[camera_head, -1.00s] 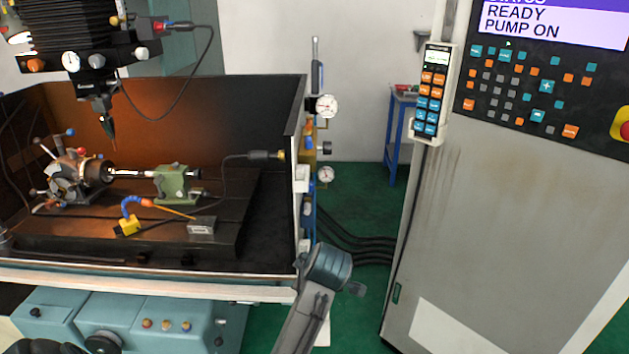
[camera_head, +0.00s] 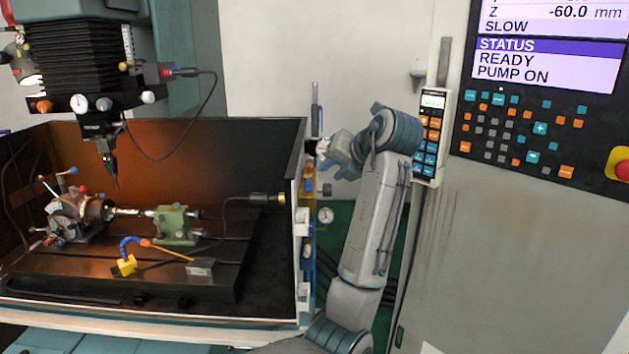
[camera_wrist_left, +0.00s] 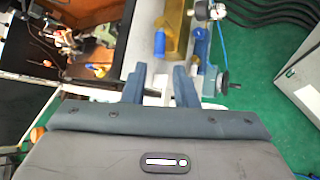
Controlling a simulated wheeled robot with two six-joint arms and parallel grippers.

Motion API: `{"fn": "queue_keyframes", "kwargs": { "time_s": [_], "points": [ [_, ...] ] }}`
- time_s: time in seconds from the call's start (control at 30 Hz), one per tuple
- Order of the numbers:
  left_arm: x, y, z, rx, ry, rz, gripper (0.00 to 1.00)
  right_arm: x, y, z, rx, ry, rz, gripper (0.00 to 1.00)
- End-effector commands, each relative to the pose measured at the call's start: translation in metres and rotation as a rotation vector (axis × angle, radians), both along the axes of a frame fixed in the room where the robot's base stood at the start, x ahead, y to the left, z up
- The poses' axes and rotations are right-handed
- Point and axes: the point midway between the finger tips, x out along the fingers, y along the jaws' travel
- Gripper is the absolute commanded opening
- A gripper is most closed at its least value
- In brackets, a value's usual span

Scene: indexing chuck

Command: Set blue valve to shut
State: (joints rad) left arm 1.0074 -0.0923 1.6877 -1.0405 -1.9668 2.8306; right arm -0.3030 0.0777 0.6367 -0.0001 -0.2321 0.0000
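Blue fittings (camera_head: 307,249) show on the narrow panel at the right end of the machine enclosure, below yellow and orange parts. I cannot tell from the head view which one is the blue valve or how it is set. The left wrist view shows a blue cylindrical part (camera_wrist_left: 160,43) beside a yellow body, just beyond the fingers. My left gripper (camera_head: 329,150) is up near the top of that panel, its fingers hard to make out there. In the left wrist view my left gripper (camera_wrist_left: 160,78) has its two fingers apart and holds nothing. My right gripper is out of view.
A gauge (camera_head: 325,215) sticks out beside the panel. The control cabinet (camera_head: 520,250) and its hanging keypad (camera_head: 431,135) stand close to the right of my arm. The enclosure holds a chuck (camera_head: 75,213) and a green tailstock (camera_head: 176,224). Dark hoses (camera_wrist_left: 280,12) cross the floor.

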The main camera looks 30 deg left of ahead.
Motion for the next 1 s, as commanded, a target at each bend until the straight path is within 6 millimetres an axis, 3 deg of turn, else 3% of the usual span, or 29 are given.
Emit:
{"fn": "queue_keyframes", "kwargs": {
  "time_s": [0.3, 0.5, 0.9, 0.93, 1.0],
  "points": [
    [0.018, 0.046, -0.033, 0.004, 0.007, 0.001, 0.26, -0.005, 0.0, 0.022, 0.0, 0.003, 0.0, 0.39],
    [0.027, 0.066, -0.05, 0.003, 0.005, -0.002, 0.26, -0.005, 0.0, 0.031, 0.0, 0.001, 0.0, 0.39],
    [0.03, 0.072, -0.058, 0.001, 0.004, -0.004, 0.26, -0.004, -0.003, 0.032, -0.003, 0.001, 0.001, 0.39],
    [0.03, 0.072, -0.057, 0.001, 0.004, -0.004, 0.24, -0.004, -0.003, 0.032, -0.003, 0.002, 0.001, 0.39],
    [0.03, 0.072, -0.057, 0.001, 0.004, -0.004, 0.1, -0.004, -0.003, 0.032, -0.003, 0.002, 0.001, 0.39]
  ]
}}
